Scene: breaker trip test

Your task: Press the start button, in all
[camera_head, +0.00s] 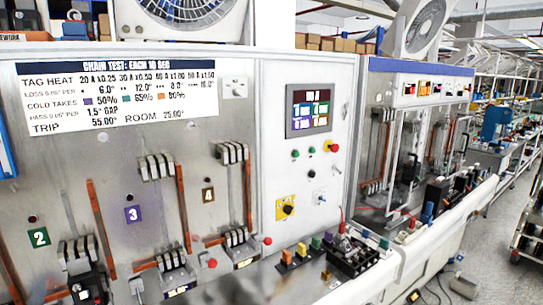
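A white control panel (305,160) stands upright in the middle of the view. Below its screen (309,112) sit two small green buttons, one at the left (295,154) and one beside it (311,153). A red button (332,146) on a yellow base is to their right. No label for the start button is readable, so I cannot tell which one it is. A yellow plate with a black knob (287,208) is lower left on the panel. My gripper is not in view.
A metal test board (125,130) with copper bars, breakers and numbered tags fills the left. A ledge with a black terminal block (352,256) and coloured blocks juts out below the panel. Another bench (415,150) stands at the right. Grey floor (490,235) is open at lower right.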

